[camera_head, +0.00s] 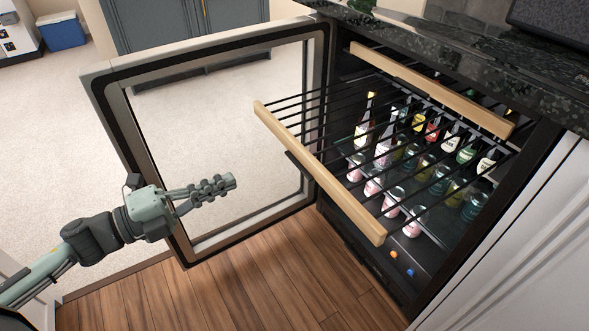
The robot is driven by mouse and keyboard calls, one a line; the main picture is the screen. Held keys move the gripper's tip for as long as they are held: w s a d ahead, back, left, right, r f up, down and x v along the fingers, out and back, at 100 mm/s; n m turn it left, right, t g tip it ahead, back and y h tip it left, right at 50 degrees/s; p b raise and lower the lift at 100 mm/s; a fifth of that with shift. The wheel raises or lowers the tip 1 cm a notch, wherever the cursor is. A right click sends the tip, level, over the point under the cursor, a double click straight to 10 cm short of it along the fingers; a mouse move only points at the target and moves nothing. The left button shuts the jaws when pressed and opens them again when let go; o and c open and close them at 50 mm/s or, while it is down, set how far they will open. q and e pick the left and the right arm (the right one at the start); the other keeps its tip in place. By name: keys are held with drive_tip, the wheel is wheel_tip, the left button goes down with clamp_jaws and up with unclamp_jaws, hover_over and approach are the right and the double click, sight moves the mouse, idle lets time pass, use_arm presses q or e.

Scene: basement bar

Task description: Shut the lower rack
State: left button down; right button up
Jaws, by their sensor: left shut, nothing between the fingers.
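The lower rack, with black rods and a pale wooden front bar (318,172), is pulled well out of the wine fridge (465,240). Its bar lies slantwise in front of the opening. An upper rack with a similar wooden bar (432,88) sits inside the fridge at the top. My left gripper (230,182) is shut and empty. In the picture it is left of the lower rack's bar, in front of the open glass door, and apart from the bar. My right gripper is not in view.
The fridge's glass door (205,130) stands wide open at the left. Several bottles (383,150) and cans (392,200) show below the rods. A dark stone counter (480,60) overhangs the fridge. Bare wooden floor (260,275) lies in front.

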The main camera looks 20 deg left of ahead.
sight(302, 154)
use_arm(q)
drive_tip(key=x, duration=1.3)
drive_tip(key=shift+s+d, duration=0.15)
drive_tip(key=shift+s, duration=0.05)
drive_tip(key=shift+w+d, duration=0.35)
drive_tip(key=shift+w, duration=0.05)
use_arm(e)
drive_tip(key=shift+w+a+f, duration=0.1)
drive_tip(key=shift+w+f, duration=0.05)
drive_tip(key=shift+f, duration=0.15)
